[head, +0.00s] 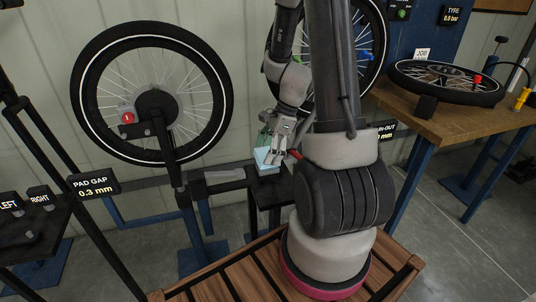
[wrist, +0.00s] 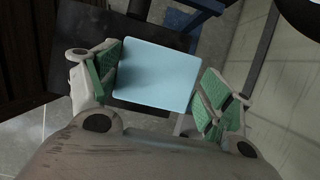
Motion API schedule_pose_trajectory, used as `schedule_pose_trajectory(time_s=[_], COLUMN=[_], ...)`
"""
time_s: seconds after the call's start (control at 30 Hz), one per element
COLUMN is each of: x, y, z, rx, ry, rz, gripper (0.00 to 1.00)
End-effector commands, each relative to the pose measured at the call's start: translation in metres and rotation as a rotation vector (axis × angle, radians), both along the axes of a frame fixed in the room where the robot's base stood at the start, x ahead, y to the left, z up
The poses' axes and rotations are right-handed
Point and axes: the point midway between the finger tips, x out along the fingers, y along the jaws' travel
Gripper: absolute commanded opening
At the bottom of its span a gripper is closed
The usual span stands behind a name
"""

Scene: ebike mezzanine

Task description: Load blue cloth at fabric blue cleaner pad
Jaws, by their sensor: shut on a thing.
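The light blue cloth (head: 264,158) shows as a small flat square at the end of my arm in the head view. In the wrist view the cloth (wrist: 156,78) fills the space between the two green-padded fingers. My gripper (head: 277,150) is shut on it, and its fingers also show in the wrist view (wrist: 158,88). A dark plate (wrist: 85,45) lies behind the cloth. In the head view this looks like a small dark stand (head: 268,190). I cannot tell whether the cloth touches it. No cleaner pad can be told apart from the cloth.
A spoked wheel (head: 84,95) stands upright on a dark stand at left, with a "PAD GAP 0.3 mm" sign (head: 93,186). A slatted wooden surface (head: 215,288) lies in front. A workbench (head: 450,118) with a flat-lying wheel (head: 445,83) is at right.

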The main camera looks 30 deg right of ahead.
Motion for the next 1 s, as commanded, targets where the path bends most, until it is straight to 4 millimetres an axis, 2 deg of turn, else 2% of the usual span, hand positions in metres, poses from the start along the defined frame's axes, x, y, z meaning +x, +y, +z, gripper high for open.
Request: schedule_pose_trajectory(time_s=[0.53, 1.0], x=[0.000, 0.000], y=[0.000, 0.000], z=[0.048, 0.054], rx=[-0.001, 0.000], ry=[-0.003, 0.000], rz=[0.001, 0.000], gripper=[0.61, 0.61])
